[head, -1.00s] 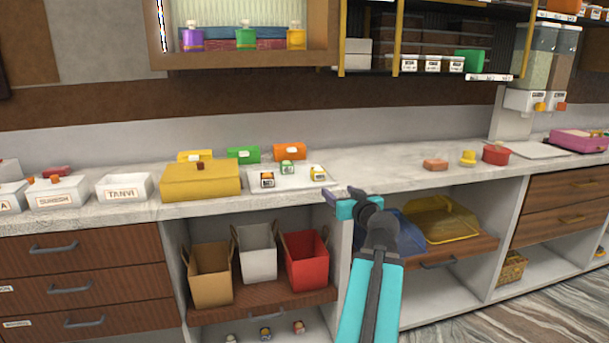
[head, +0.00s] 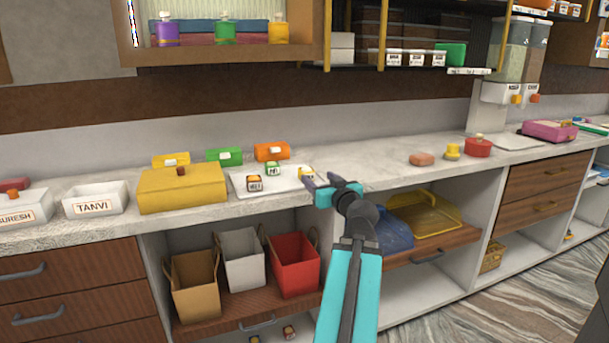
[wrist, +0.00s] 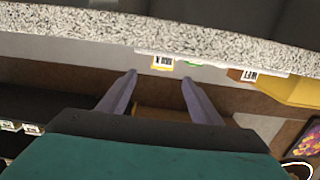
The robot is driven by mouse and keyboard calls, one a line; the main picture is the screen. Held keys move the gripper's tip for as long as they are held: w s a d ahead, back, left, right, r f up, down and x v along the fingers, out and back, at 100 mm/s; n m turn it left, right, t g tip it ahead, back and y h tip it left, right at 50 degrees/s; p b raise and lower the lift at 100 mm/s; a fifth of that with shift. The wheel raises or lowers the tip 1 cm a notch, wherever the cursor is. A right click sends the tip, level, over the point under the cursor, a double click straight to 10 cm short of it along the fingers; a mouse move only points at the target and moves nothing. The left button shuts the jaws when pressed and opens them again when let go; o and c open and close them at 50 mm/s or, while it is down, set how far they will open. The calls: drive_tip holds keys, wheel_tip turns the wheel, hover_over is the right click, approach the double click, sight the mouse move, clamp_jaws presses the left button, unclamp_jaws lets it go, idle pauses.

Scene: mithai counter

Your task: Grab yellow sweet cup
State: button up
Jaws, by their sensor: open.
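The yellow sweet cup (head: 305,173) stands at the right end of a white tray (head: 290,187) on the counter, partly hidden behind my gripper (head: 316,182). It also shows in the wrist view (wrist: 162,61), upside down, beyond and nearly between my fingertips (wrist: 159,80). My gripper is open and empty, apart from the cup, with a gap I cannot measure. A green-topped cup (head: 272,169) and an orange-topped cup (head: 254,184) stand on the same tray to the left.
A large yellow box (head: 182,190) stands left of the tray. Small yellow (head: 170,160), green (head: 224,156) and orange (head: 272,151) boxes line up behind. The counter right of my gripper is clear up to a pinkish block (head: 423,159). A shelf (head: 220,55) overhangs the back.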

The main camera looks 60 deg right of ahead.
sight(309, 171)
drive_tip(key=shift+w+r+p, duration=0.1)
drive_tip(key=shift+w+p, duration=0.1)
drive_tip(key=shift+p, duration=0.1)
drive_tip(key=shift+w+d+p, duration=0.1)
drive_tip(key=shift+w+p, duration=0.25)
drive_tip(key=shift+p, duration=0.5)
drive_tip(key=p+x, duration=0.2)
drive_tip(key=p, duration=0.4)
drive_tip(key=shift+p, duration=0.3)
drive_tip(key=shift+x, duration=2.9)
drive_tip(key=shift+p+x, duration=0.85)
drive_tip(key=shift+x, duration=1.75)
drive_tip(key=shift+s, duration=0.1)
drive_tip(key=c, duration=1.1)
